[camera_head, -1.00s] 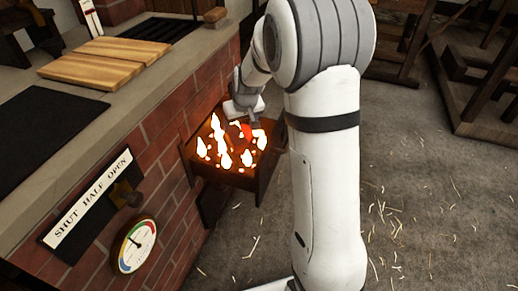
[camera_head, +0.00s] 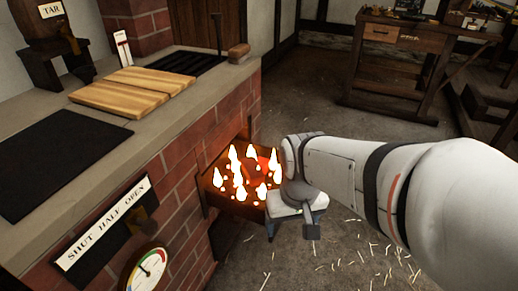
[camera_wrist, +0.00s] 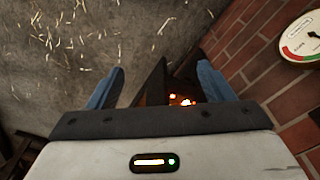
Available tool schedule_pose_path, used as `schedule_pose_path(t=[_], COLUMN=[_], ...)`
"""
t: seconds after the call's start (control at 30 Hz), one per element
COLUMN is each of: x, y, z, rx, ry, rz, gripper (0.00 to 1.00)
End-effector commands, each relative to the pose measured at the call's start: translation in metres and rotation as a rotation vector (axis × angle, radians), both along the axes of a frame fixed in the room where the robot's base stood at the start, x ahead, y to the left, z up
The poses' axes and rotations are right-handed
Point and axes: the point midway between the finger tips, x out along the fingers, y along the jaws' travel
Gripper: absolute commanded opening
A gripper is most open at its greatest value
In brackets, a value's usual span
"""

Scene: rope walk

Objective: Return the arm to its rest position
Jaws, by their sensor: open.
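My gripper (camera_wrist: 160,88) is open, with its two blue fingers apart and nothing held between them in the wrist view. In the head view my arm reaches in from the right, and my gripper (camera_head: 271,230) points down beside the fire drawer (camera_head: 222,203). The drawer sticks out of the brick stove, full of flames and glowing coals (camera_head: 245,178). In the wrist view a little of the glowing coals (camera_wrist: 182,100) shows beyond the fingers. Whether my gripper touches the drawer I cannot tell.
The brick stove (camera_head: 187,160) carries a wooden board (camera_head: 135,92), a dark plate (camera_head: 55,160) and a grate. A SHUT HALF OPEN lever plate (camera_head: 105,225) and a gauge (camera_head: 147,270) are on its front. A workbench (camera_head: 415,50) stands behind. The straw-strewn floor (camera_head: 320,255) is open.

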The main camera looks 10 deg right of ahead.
Motion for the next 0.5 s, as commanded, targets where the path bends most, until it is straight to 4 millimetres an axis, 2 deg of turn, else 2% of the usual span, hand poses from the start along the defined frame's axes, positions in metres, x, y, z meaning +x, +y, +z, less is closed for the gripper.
schedule_pose_path(t=[0.13, 0.23, 0.5], x=[0.001, 0.002, 0.003], y=[0.0, 0.001, 0.001], z=[0.007, 0.028, 0.12], rx=[0.0, 0.001, 0.003], ry=[-0.002, -0.009, -0.044], rz=[0.0, -0.005, -0.01], gripper=[0.74, 0.74, 0.74])
